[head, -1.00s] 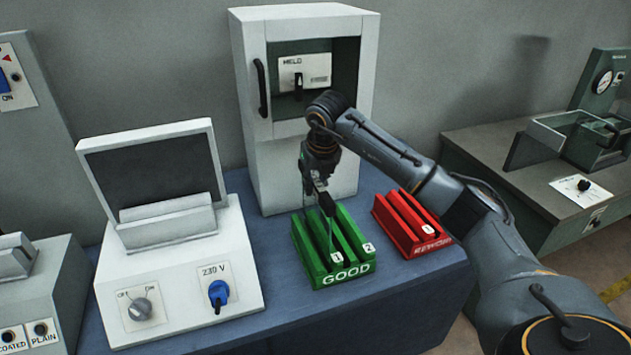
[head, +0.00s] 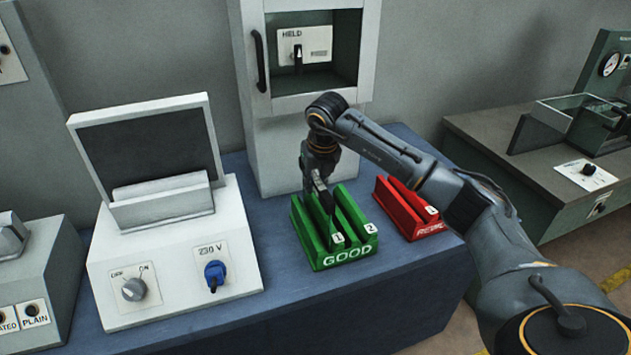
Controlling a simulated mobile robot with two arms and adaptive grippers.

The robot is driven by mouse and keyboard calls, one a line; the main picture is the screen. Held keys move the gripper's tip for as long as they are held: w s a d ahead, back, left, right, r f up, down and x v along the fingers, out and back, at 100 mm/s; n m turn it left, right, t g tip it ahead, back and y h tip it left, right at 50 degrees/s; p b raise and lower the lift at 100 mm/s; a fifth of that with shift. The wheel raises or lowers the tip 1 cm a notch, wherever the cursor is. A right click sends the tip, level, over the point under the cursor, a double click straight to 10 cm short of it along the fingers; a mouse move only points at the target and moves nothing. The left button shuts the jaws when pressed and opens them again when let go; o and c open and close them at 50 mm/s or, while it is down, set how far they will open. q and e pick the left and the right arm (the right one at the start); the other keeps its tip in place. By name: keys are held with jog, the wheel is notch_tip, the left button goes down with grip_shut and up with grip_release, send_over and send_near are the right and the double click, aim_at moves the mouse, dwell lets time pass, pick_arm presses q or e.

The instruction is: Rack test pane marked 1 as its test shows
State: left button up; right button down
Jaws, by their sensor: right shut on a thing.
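The green rack marked GOOD (head: 345,258) stands on the blue bench, with slots labelled 1 and 2 at its front. My right gripper (head: 327,208) points down into the left slot, the one labelled 1, and is shut on the test pane. The pane is thin, edge-on and mostly hidden by the fingers and the rack walls. I cannot read its mark or tell whether it touches the slot floor. The red rack marked REWORK (head: 395,212) is to the right, partly covered by my right arm. My left gripper is out of view.
A white tester (head: 175,265) with a dark screen, an OFF/ON knob (head: 134,289) and a blue 230 V knob (head: 215,274) stands left. A white cabinet (head: 283,150) with a HELD switch is behind. A green bench (head: 520,170) is at right.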

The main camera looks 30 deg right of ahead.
jog(key=shift+f+b, duration=0.4)
jog(key=shift+f, duration=0.15)
dwell(0.5)
jog(key=c, duration=1.1)
grip_release()
jog(key=shift+c, duration=0.2)
jog(key=v, duration=1.2)
jog(key=shift+s, duration=0.1)
